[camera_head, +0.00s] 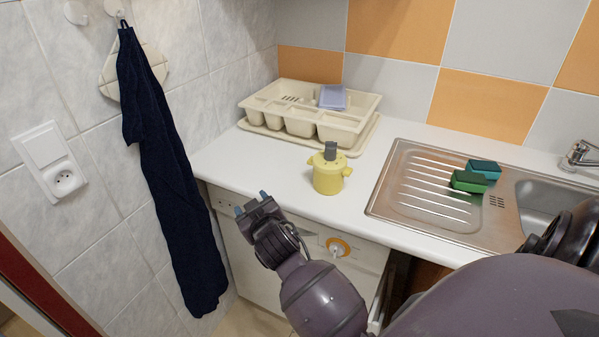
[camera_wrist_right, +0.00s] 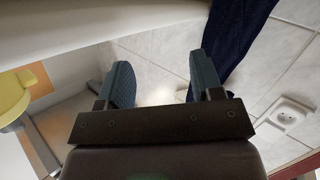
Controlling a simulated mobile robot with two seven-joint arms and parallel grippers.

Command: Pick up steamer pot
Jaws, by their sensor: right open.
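The steamer pot (camera_head: 328,178) is a small yellow pot with side handles and a dark grey piece on top. It stands upright on the white counter near the front edge, in the head view. My right gripper (camera_head: 252,204) is in front of the counter, to the left of the pot and apart from it. Its blue-tipped fingers are spread, with nothing between them. The right wrist view shows the gripper (camera_wrist_right: 160,78) open and empty too. A yellow round thing is cut off at that view's left edge; I cannot tell what it is. My left gripper is not in view.
A cream dish rack (camera_head: 356,126) stands behind the pot. A metal sink (camera_head: 415,205) with green sponges (camera_head: 468,182) is to the right. A dark towel (camera_head: 175,190) hangs on the left wall. An appliance with an orange dial (camera_head: 347,246) is below the counter (camera_head: 240,160).

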